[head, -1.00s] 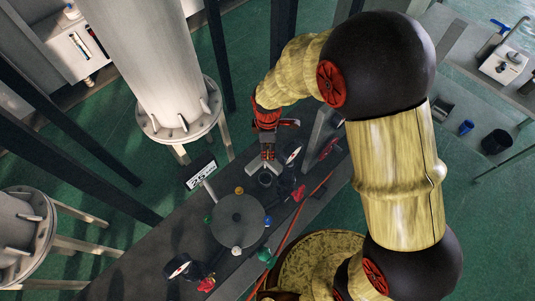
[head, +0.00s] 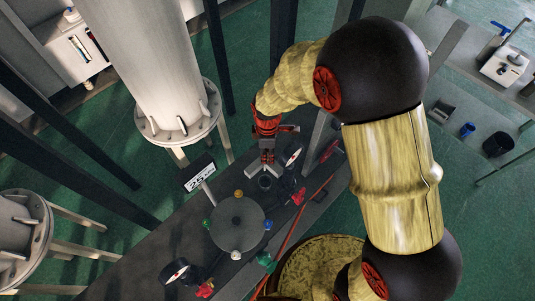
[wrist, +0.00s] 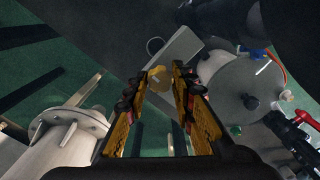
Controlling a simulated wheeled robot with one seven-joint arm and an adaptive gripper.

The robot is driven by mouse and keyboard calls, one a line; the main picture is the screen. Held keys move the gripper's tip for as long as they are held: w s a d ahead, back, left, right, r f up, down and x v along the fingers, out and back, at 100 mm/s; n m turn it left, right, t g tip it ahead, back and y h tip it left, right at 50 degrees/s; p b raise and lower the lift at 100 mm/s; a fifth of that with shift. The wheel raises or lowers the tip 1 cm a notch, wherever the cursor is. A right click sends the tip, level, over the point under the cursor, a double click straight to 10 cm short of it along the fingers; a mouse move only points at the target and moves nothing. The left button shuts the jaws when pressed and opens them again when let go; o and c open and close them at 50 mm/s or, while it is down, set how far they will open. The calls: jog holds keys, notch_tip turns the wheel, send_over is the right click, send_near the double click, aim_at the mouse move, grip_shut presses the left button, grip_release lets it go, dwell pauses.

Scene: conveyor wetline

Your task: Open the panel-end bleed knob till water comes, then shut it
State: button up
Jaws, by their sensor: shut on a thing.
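The bleed knob (wrist: 157,72) is a small brass-yellow piece at the end of a pale grey panel (wrist: 181,48) in the wrist view. My gripper (wrist: 165,77) has its two yellow-and-black fingers closed around the knob, with a brass round face showing between them. In the head view my gripper (head: 267,160) points down at the far end of the dark bench, and the knob is hidden by the fingers. A dark round cup (head: 265,181) stands just below the fingertips. I cannot make out any water in either view.
A round grey drum (head: 237,224) with coloured knobs stands on the bench beside the cup. A large flanged column (head: 176,123) rises behind left.

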jog(key=shift+c, duration=0.8)
jog(key=n, duration=0.3)
jog(key=shift+n, duration=0.3)
jog(key=n, duration=0.3)
jog(key=shift+b, duration=0.3)
jog(key=shift+n, duration=0.4)
jog(key=n, duration=0.3)
